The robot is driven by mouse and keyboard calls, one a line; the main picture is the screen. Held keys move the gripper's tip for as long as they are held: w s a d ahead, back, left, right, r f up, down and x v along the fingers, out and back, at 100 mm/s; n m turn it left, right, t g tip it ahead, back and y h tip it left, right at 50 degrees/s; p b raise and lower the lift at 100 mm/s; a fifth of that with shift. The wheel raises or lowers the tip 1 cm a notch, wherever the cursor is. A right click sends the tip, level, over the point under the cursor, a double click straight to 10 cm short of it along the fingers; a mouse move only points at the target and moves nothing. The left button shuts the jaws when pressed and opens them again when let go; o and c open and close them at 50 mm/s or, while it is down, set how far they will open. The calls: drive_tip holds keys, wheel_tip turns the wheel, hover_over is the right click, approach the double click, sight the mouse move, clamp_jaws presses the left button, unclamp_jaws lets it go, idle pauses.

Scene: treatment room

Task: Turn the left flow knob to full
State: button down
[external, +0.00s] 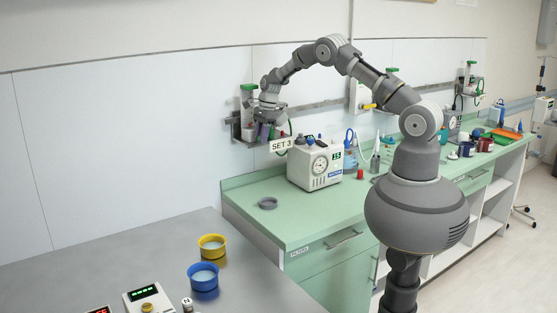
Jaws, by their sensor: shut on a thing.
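The left flow unit (248,94) hangs on the wall rail above the left end of the green counter, with a green top and a dark bracket. A white tag reading "SET 3" (280,145) hangs at its lower right. My gripper (266,130) points down at this unit and is shut at its front, with a small purple part showing between or beside the fingers. The gripper covers the left flow knob, so its turn position cannot be read. A similar right flow unit (468,78) is on the rail farther right.
A white device with a dial (314,168) stands on the counter just below right of my gripper. A grey ring (268,203) lies near the counter's left end. Yellow (211,252) and blue (203,287) cups stand on the grey table in front.

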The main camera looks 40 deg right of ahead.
drive_tip(key=h+p, duration=0.2)
drive_tip(key=h, duration=0.1)
drive_tip(key=shift+s+a+f+h, duration=0.15)
drive_tip(key=shift+a+f+h, duration=0.05)
drive_tip(key=shift+a+h, duration=0.15)
drive_tip(key=h, duration=0.1)
drive_tip(key=h+b, duration=0.1)
drive_tip(key=h, duration=0.1)
drive_tip(key=shift+a+f+h, duration=0.25)
drive_tip(key=shift+f, duration=0.15)
drive_tip(key=h+b, duration=0.1)
drive_tip(key=b, duration=0.1)
drive_tip(key=h+b, duration=0.2)
drive_tip(key=shift+a+f, duration=0.2)
drive_tip(key=shift+f, duration=0.15)
drive_tip(key=h+b, duration=0.2)
drive_tip(key=b, duration=0.2)
drive_tip(key=shift+h, duration=0.3)
drive_tip(key=shift+h+b, duration=0.3)
drive_tip(key=shift+b, duration=0.2)
drive_tip(key=shift+a, duration=0.1)
drive_tip(key=c, duration=1.2)
unclamp_jaws()
drive_tip(key=shift+o, duration=1)
drive_tip(key=shift+s+r, duration=0.25)
drive_tip(key=shift+w, duration=0.1)
